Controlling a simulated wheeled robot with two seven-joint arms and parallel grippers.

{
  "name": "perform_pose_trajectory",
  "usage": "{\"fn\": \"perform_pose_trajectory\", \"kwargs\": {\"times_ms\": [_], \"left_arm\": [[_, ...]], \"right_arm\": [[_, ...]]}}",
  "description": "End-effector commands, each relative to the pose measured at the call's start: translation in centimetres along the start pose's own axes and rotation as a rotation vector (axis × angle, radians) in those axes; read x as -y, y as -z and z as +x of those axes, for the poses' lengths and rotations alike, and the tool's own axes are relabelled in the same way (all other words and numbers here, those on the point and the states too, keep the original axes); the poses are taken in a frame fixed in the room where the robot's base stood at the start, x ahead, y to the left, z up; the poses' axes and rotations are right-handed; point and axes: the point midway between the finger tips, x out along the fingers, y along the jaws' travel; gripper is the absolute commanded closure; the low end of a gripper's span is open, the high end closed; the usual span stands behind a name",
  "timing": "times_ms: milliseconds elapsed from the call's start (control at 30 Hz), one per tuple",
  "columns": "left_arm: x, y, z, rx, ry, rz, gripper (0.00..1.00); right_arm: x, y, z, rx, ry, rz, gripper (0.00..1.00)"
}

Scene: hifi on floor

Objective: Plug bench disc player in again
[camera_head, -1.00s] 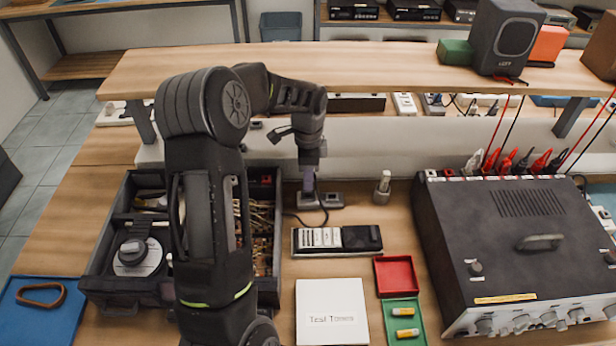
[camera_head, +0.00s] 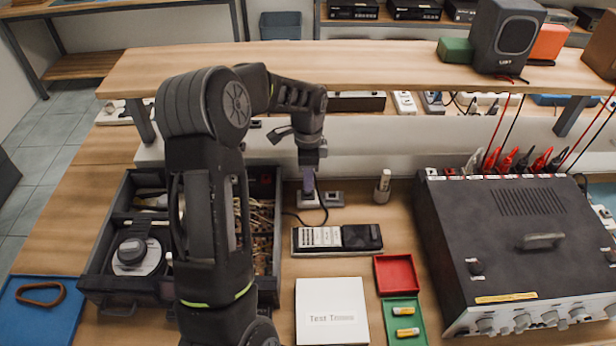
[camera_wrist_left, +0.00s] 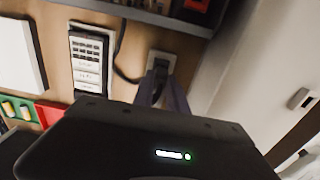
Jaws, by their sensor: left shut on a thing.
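A paper-white square case marked "Test Tones" (camera_head: 331,312) lies in front. I cannot tell which thing is the disc player. My right gripper is not seen.
An open black toolbox (camera_head: 110,283) stands left of the gripper. A black and white keypad device (camera_head: 338,238) lies in front of the sockets. A large dark instrument (camera_head: 520,240) fills the right. A wooden shelf (camera_head: 330,66) runs behind and above.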

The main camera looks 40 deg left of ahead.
Motion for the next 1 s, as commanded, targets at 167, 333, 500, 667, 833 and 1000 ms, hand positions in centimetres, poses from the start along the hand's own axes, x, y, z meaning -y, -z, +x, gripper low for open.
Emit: {"fn": "perform_pose_trajectory", "kwargs": {"times_ms": [167, 333, 500, 667, 833, 1000], "left_arm": [[0.00, 0.00, 0.27, 0.000, 0.000, 0.000, 1.00], [0.00, 0.00, 0.48, 0.000, 0.000, 0.000, 1.00], [0.00, 0.00, 0.68, 0.000, 0.000, 0.000, 1.00], [0.00, 0.00, 0.88, 0.000, 0.000, 0.000, 1.00], [0.00, 0.00, 1.04, 0.000, 0.000, 0.000, 1.00], [0.00, 0.00, 1.07, 0.000, 0.000, 0.000, 1.00]], "right_arm": [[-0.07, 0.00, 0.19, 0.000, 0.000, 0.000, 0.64], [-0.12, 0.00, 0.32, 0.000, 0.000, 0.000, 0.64], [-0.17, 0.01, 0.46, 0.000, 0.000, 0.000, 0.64], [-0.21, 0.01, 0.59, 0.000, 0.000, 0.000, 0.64], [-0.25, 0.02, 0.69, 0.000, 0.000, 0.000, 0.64], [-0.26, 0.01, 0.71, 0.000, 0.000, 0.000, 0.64]]}}
